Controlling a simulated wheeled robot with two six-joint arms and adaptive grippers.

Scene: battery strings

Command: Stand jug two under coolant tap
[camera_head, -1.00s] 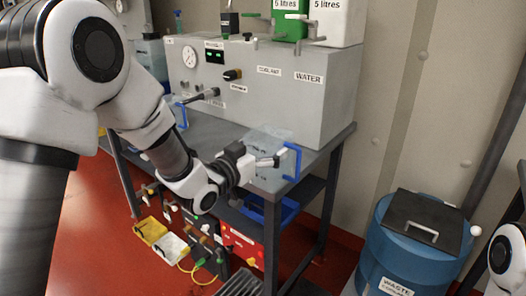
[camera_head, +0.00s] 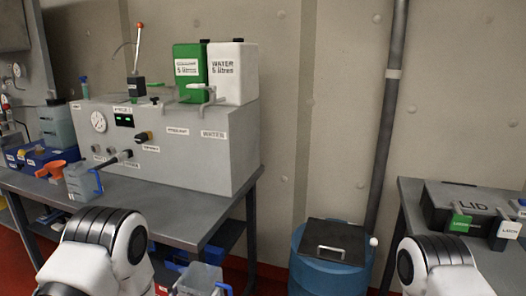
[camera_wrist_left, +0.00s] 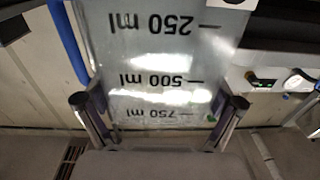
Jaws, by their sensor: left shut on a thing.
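My left gripper (camera_wrist_left: 160,115) is shut on a clear jug (camera_wrist_left: 150,60), with one finger on each side. The jug looks inverted in the left wrist view, with 250, 500 and 750 ml marks. In the head view the held jug (camera_head: 200,279) shows low in front of the bench, and the gripper itself is mostly hidden. Another clear jug (camera_head: 82,182) with a blue handle stands on the bench near the nozzle. I cannot read which is jug two. The coolant tap (camera_head: 184,92) is below the green coolant container (camera_head: 189,66). My right gripper is out of view.
A white water container (camera_head: 235,75) stands beside the green one. A blue waste drum (camera_head: 330,275) and a right-hand table (camera_head: 480,262) stand to the right.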

